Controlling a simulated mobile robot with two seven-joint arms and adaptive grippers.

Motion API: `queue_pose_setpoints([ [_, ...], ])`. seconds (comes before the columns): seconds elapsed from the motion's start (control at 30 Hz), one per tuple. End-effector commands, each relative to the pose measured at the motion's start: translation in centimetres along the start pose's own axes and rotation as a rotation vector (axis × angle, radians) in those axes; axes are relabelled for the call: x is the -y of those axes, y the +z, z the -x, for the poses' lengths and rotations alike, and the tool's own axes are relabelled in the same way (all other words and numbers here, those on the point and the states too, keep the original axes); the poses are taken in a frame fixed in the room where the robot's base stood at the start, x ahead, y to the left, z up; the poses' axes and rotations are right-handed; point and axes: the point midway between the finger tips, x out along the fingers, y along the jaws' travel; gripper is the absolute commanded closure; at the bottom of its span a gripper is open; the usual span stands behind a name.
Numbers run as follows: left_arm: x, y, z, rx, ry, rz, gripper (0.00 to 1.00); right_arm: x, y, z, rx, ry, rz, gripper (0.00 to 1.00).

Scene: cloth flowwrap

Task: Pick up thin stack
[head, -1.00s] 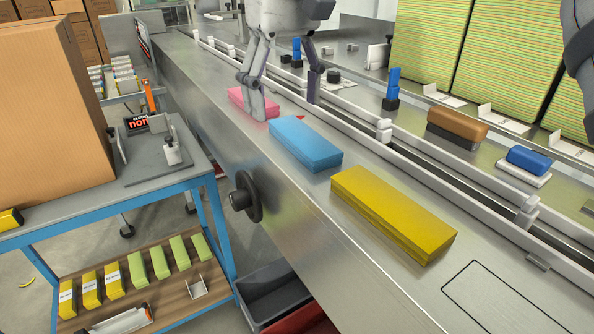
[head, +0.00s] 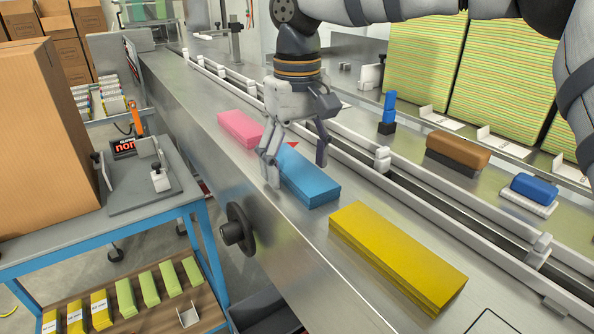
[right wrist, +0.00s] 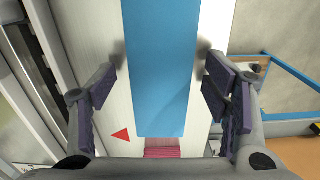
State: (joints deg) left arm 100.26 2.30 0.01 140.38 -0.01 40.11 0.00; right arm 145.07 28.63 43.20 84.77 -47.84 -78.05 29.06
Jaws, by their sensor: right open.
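Three cloth stacks lie in a row on the steel deck: pink (head: 239,125), blue (head: 312,182) and yellow (head: 395,255). The yellow stack looks thickest; the pink and blue ones look thinner. My right gripper (head: 296,172) is open over the far part of the blue stack, pointing down, a finger on each side. In the right wrist view the blue stack (right wrist: 161,75) lies between the open fingers (right wrist: 160,52), with gaps on both sides. The pink stack (right wrist: 173,147) shows below it there. The gripper hides part of the blue stack. My left gripper is not in view.
A guide rail with a channel (head: 405,182) runs along the right of the stacks. Beyond it stand a brown block (head: 458,148) and a blue block (head: 534,187). A black handwheel (head: 237,232) sticks out of the machine's side. A blue-framed cart (head: 95,228) stands left.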

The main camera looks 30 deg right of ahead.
Motion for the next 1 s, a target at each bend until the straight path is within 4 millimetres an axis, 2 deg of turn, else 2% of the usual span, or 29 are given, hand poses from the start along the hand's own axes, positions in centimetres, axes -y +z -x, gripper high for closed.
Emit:
queue_pose_setpoints([
  [0.1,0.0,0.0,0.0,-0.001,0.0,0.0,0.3,0.0,0.0,0.1,-0.001,0.0,0.0,0.3],
  [0.27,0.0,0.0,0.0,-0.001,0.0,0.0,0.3,0.0,0.0,0.1,-0.001,0.001,0.001,0.66],
  [0.3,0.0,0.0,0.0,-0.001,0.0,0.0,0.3,0.0,0.0,0.1,-0.001,0.001,0.001,0.69],
  [0.57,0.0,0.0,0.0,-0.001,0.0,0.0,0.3,0.0,0.0,0.1,0.0,0.001,0.001,0.69],
  [0.67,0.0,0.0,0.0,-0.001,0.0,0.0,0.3,0.0,-0.1,0.8,-0.003,0.002,0.001,0.69],
  [1.0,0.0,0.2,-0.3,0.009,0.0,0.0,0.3,0.0,-0.1,8.6,-0.001,0.003,0.0,0.69],
])
